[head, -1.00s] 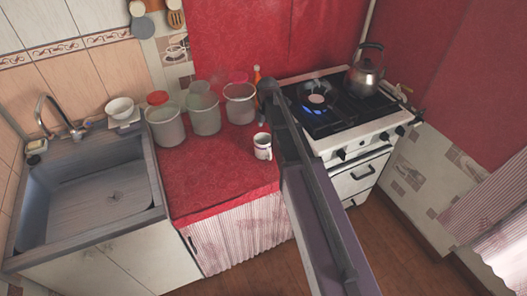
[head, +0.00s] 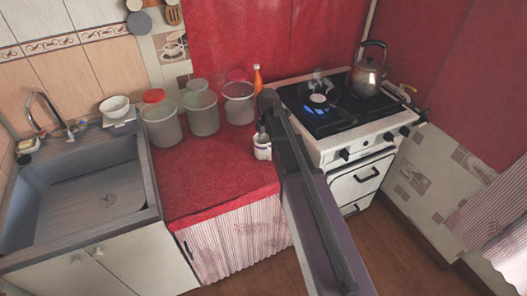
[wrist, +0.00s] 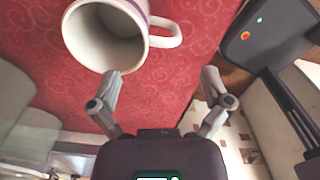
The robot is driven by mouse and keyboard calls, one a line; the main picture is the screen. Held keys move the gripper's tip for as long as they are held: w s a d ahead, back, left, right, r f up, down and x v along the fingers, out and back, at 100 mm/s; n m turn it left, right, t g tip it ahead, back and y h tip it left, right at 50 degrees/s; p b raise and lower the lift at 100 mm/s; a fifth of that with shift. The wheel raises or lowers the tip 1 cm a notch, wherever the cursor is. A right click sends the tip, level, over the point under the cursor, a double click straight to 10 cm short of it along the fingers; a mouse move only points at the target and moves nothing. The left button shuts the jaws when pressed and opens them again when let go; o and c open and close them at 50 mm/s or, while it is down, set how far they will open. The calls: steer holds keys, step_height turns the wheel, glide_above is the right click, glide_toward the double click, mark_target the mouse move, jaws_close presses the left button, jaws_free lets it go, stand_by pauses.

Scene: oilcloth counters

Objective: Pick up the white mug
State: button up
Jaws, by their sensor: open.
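The white mug (head: 262,152) stands on the red counter near its right end, close to the stove. In the head view, the end of my arm covers its upper part. In the wrist view the mug (wrist: 84,40) is at the top left, its open mouth facing the camera and its handle pointing right. My gripper (wrist: 161,74) is open and empty. Its left fingertip is just below the mug's rim and its right fingertip is to the right, below the handle. I cannot tell whether a finger touches the mug.
Three clear jars (head: 202,118) stand on the red counter (head: 212,170) left of the mug, with an orange bottle (head: 257,78) behind. The stove (head: 335,140) on the right has a lit blue burner (head: 316,111) and a kettle (head: 367,76). The sink (head: 85,190) is at left.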

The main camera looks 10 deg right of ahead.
mark_target(269, 150)
steer(key=shift+f, duration=0.1)
stand_by(0.3)
steer(key=f+b, duration=0.3)
steer(key=shift+s+d+f, duration=0.1)
steer(key=shift+d, duration=0.2)
steer(key=shift+f+b, duration=0.95)
steer(key=shift+b, duration=0.15)
steer(key=c, duration=1.4)
